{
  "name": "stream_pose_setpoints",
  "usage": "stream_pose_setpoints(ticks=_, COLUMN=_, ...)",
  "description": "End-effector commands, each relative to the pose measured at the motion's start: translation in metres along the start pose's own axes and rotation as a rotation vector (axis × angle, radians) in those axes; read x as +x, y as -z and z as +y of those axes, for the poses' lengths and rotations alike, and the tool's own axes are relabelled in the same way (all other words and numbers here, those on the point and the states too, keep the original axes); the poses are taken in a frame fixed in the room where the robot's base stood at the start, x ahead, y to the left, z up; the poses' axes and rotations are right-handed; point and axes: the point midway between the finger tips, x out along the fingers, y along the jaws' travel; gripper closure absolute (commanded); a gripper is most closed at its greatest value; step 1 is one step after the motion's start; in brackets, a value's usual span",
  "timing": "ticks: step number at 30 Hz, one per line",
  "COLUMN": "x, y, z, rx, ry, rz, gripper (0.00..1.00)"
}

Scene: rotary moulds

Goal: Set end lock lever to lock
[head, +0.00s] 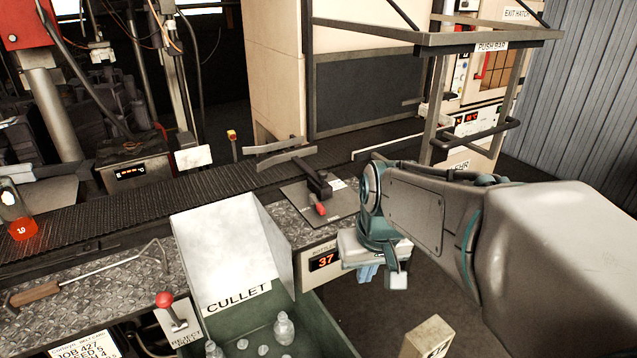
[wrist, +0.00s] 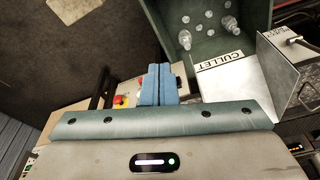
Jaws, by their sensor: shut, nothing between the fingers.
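I cannot read a label for the end lock lever in either view, so I cannot say for sure which handle it is. A black lever arm with a red grip (head: 320,208) sits on a metal plate beside the conveyor in the head view. My gripper (head: 368,272) hangs right of and below it, apart from it, its blue fingers pointing down. In the wrist view my gripper (wrist: 158,72) has its blue fingers pressed together with nothing held.
The green cullet bin (head: 352,319) with glass pieces stands at the front. A red-knobbed reject lever (head: 165,300) is left of it. A hooked rod (head: 85,276) lies on the chequer plate. The conveyor (head: 110,215) crosses behind. A push-bar frame (head: 430,95) stands at right.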

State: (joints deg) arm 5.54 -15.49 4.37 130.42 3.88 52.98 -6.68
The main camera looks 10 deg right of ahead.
Motion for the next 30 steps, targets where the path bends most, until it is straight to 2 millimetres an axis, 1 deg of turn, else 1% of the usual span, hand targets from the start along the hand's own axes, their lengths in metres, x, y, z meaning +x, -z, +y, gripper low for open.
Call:
stream_pose_setpoints(ticks=1, x=-0.002, y=0.018, z=0.002, rx=-0.009, ry=0.011, rz=-0.009, gripper=1.0)
stream_pose_setpoints(ticks=3, x=-0.002, y=0.04, z=0.004, rx=-0.029, ry=0.029, rz=-0.016, gripper=1.0)
stream_pose_setpoints(ticks=8, x=0.002, y=0.091, z=0.009, rx=-0.075, ry=0.083, rz=-0.025, gripper=1.0)
stream_pose_setpoints(ticks=9, x=0.004, y=0.103, z=0.011, rx=-0.085, ry=0.098, rz=-0.026, gripper=1.0)
stream_pose_setpoints(ticks=15, x=0.018, y=0.162, z=0.024, rx=-0.133, ry=0.186, rz=-0.018, gripper=1.0)
stream_pose_setpoints(ticks=20, x=0.034, y=0.205, z=0.04, rx=-0.164, ry=0.268, rz=0.003, gripper=1.0)
stream_pose_setpoints(ticks=24, x=0.048, y=0.24, z=0.058, rx=-0.184, ry=0.344, rz=0.039, gripper=1.0)
stream_pose_setpoints(ticks=27, x=0.059, y=0.262, z=0.073, rx=-0.194, ry=0.397, rz=0.071, gripper=1.0)
stream_pose_setpoints(ticks=30, x=0.069, y=0.28, z=0.089, rx=-0.199, ry=0.443, rz=0.106, gripper=1.0)
